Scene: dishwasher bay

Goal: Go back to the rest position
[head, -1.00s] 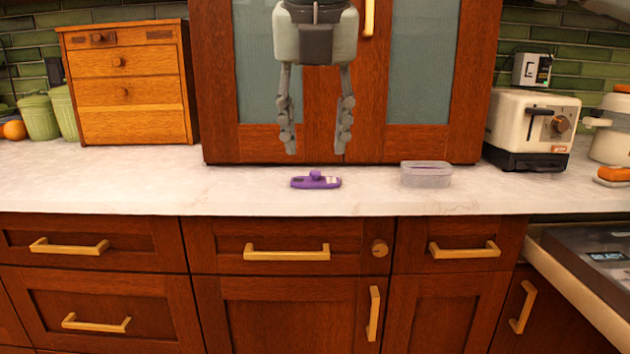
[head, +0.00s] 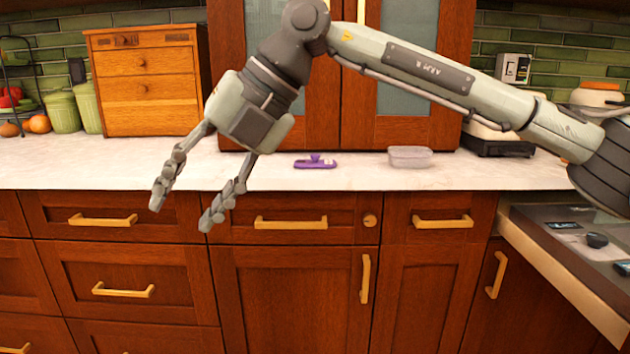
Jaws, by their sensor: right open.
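My right gripper (head: 184,208) is open and empty. It hangs in front of the counter's front edge, left of the middle, with its fingers pointing down and to the left. Its arm comes in from the right and crosses in front of the cabinet and the toaster. My left gripper is not in view. A small purple object (head: 316,164) lies on the counter, right of my right gripper and apart from it.
A clear plastic container (head: 410,157) stands on the white counter (head: 90,166). A wooden drawer box (head: 147,90) and green canisters (head: 63,113) stand at the left. A toaster (head: 497,143) is partly hidden by my arm. An open drawer (head: 565,280) juts out at the lower right.

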